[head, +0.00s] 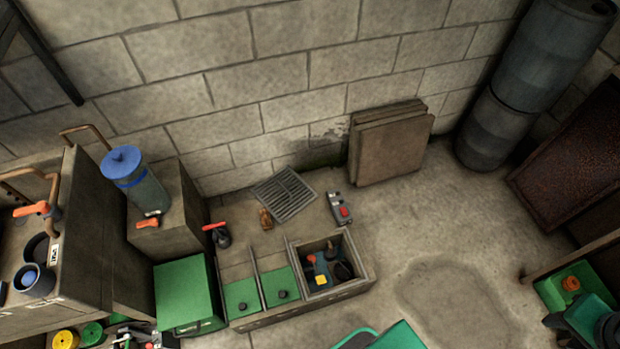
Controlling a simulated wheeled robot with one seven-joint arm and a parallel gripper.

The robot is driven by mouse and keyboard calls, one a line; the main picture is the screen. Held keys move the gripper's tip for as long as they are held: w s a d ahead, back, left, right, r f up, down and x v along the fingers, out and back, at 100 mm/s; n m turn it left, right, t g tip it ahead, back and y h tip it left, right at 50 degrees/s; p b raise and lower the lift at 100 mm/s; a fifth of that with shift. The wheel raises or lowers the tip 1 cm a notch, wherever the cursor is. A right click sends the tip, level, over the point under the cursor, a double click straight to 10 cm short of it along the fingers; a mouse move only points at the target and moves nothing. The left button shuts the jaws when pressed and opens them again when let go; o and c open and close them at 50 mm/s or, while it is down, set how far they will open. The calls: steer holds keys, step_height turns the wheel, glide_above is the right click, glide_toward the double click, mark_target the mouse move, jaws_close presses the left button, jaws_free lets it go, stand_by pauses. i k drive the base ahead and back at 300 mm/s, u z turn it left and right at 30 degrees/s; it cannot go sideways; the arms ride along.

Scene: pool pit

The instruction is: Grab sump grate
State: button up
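The sump grate (285,195) is a grey, square, slotted metal grate near the foot of the block wall. It sits turned at an angle; I cannot tell whether it lies flat or leans slightly. Its whole top face shows and nothing covers it. My gripper is not seen in the head view, so its place relative to the grate does not show.
A small brown object (266,218) stands at the grate's lower left, and a grey device with a red button (340,208) is to its right. An open-topped compartment box (362,270) is in front. Stacked slabs (391,146) lean on the wall.

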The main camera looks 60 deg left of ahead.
mark_target(278, 182)
steer(key=i, duration=2.1)
steer(key=u, duration=2.2)
steer(key=i, duration=1.2)
steer(key=u, duration=3.45)
